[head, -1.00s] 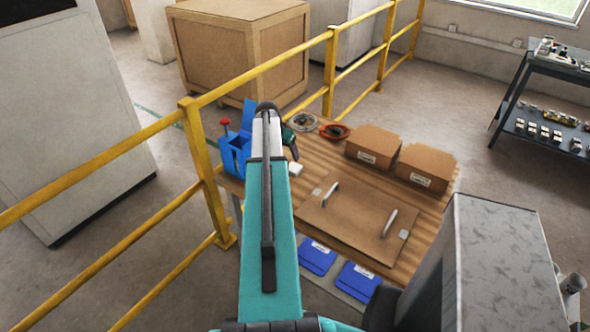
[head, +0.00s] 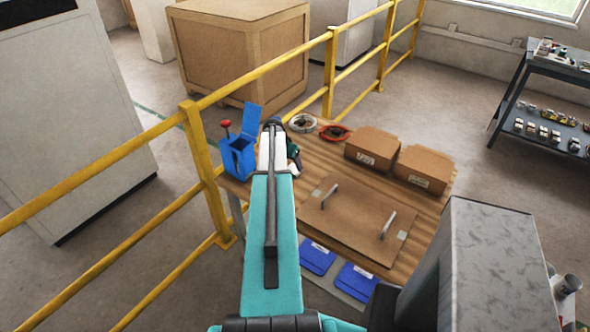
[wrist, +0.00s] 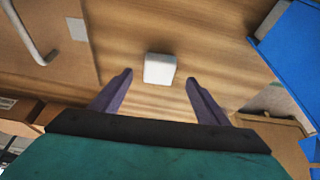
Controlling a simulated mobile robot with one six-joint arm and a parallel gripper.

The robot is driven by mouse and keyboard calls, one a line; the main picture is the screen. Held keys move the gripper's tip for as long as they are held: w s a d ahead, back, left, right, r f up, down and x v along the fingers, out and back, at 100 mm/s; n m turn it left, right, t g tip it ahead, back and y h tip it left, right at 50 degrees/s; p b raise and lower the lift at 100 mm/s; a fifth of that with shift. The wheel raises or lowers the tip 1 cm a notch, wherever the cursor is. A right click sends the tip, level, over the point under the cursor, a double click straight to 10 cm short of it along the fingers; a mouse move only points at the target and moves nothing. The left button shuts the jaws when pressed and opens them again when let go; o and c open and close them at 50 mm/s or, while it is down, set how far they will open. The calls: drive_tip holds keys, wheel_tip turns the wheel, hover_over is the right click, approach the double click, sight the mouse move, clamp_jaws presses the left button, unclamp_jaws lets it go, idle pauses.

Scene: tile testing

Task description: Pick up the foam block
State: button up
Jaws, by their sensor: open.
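The foam block (wrist: 160,69) is a small white block on the wooden table. In the wrist view it lies just beyond my gripper (wrist: 158,80), roughly centred between the two purple-grey fingers. The fingers are spread wide and nothing is between them. In the head view my teal arm and its front end cover the spot, and I cannot make out the block there. My gripper's fingers are also hidden in the head view.
A blue open-lidded box (head: 240,155) stands at the table's left corner. A brown panel with two handles (head: 352,222) lies at the front of the table (head: 330,160), with two cardboard boxes (head: 371,148) behind it. A yellow railing (head: 205,165) runs along the left.

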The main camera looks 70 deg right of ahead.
sight(294, 169)
drive_tip(key=shift+d+f, duration=0.15)
drive_tip(key=shift+f, duration=0.25)
drive_tip(key=shift+s+d+f+p, duration=0.25)
drive_tip(key=shift+d+f+p, duration=0.4)
drive_tip(key=shift+p, duration=0.2)
drive_tip(key=shift+p+x, duration=0.5)
drive_tip(key=shift+x, duration=1.2)
drive_tip(key=shift+a, duration=0.1)
drive_tip(key=c, duration=1.1)
